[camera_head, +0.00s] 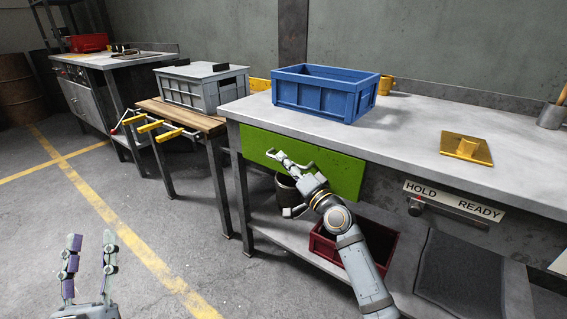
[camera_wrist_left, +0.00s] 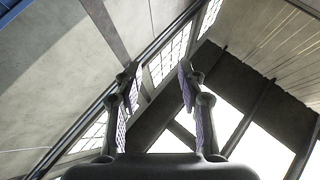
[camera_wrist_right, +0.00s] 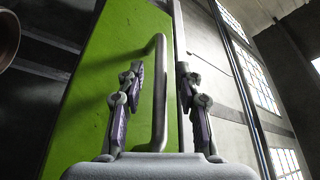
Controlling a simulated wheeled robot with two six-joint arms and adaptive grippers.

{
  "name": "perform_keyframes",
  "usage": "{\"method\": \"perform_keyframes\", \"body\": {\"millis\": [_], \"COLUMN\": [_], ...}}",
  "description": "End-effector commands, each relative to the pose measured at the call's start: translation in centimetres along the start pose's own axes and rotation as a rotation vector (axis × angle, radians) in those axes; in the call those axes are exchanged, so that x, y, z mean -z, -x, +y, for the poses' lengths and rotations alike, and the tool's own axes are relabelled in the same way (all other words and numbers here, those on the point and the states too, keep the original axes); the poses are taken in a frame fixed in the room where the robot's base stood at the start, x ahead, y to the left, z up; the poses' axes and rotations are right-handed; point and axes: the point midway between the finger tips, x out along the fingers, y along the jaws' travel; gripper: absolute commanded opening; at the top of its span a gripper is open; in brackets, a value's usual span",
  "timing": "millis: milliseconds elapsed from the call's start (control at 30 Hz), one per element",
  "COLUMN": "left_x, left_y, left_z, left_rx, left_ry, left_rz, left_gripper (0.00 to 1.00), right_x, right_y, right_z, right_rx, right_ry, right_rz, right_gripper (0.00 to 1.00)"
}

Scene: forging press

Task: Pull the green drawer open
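The green drawer (camera_head: 343,174) sits under the worktop, its front flush with the bench as far as I can see. Its handle is a grey bar (camera_wrist_right: 160,95), clearest in the right wrist view. My right gripper (camera_head: 291,165) is in front of the drawer's left half. My left gripper (camera_head: 88,262) is open and empty, low over the floor at the left, away from the drawer.
A blue crate (camera_head: 322,92) and a yellow plate (camera_head: 466,149) stand on the worktop (camera_head: 400,125). A dark red bin (camera_head: 325,243) is on the shelf below. A wooden table (camera_head: 175,112) with a grey box stands left. The floor before the drawer is clear.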

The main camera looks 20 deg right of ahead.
Motion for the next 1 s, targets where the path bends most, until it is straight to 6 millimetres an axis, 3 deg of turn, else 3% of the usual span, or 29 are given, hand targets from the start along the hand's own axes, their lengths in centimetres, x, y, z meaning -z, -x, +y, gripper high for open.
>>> {"method": "perform_keyframes", "body": {"millis": [200,467,733,1000], "left_x": [2.1,2.2,2.2,2.2], "left_y": [-0.2,-0.3,-0.3,-0.3], "left_z": [0.1,0.1,0.1,0.1], "left_rx": [-0.003,-0.003,-0.003,-0.003], "left_ry": [-0.006,-0.007,-0.007,-0.007], "left_rz": [0.090,0.097,0.096,0.095], "left_gripper": [0.40,0.40,0.40,0.40], "right_x": [0.0,0.0,0.0,-0.1], "right_y": [-1.6,-1.7,-1.7,-1.6], "right_z": [0.1,0.1,0.1,0.1], "right_rx": [-0.001,-0.001,-0.001,-0.002], "right_ry": [0.001,0.001,0.001,0.001], "right_rz": [0.000,-0.001,-0.001,-0.001], "right_gripper": [0.36,0.36,0.00,0.00]}}
